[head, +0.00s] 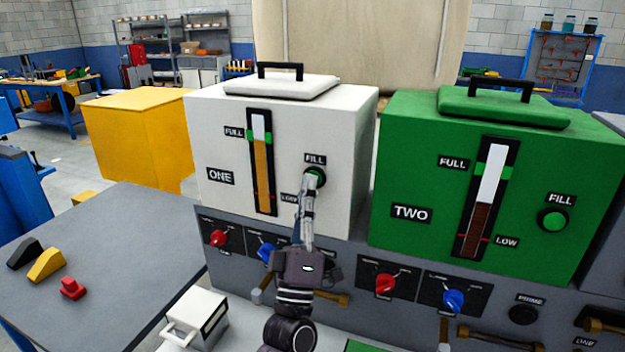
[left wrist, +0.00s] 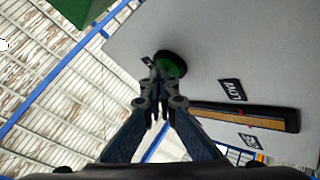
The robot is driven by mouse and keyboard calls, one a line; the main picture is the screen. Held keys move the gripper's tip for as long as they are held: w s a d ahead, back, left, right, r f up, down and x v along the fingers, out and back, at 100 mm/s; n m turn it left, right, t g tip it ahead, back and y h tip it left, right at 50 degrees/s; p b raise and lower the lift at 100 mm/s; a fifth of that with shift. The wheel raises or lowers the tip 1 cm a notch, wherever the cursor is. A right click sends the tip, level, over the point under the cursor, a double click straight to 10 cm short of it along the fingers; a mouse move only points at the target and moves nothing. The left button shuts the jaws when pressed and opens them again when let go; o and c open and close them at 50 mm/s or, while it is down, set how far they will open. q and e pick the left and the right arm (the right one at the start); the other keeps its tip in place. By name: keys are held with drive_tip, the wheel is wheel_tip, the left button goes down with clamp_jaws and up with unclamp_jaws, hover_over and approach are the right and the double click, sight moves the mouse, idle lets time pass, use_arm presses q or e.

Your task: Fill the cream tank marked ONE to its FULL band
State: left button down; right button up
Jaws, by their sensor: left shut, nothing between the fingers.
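The cream tank marked ONE (head: 350,125) stands on the grey panel. Its gauge (head: 261,175) shows amber liquid reaching about the lower edge of the green FULL band (head: 250,135); the exact level is hard to tell. My left gripper (head: 311,178) is shut and empty, with its fingertips at the green FILL button (head: 316,174) and partly covering it. In the left wrist view the fingertips (left wrist: 160,78) overlap the dark-rimmed green button (left wrist: 172,65); I cannot tell whether it is pressed in. My right gripper is not in view.
The green tank TWO (head: 400,160) stands to the right with its own FILL button (head: 553,219). Red knobs (head: 384,284) and blue knobs (head: 453,301) sit on the panel below. A grey table (head: 110,260) with small coloured blocks is at the left.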

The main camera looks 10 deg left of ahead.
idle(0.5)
use_arm(q)
drive_tip(key=shift+s+a+p, duration=0.15)
drive_tip(key=shift+s+p, duration=0.15)
drive_tip(key=shift+s, duration=0.5)
drive_tip(key=s+p, duration=0.1)
drive_tip(key=s, duration=0.1)
drive_tip(key=s+a, duration=0.1)
drive_tip(key=s, duration=0.2)
drive_tip(key=shift+p, duration=0.35)
drive_tip(key=shift+f, duration=0.15)
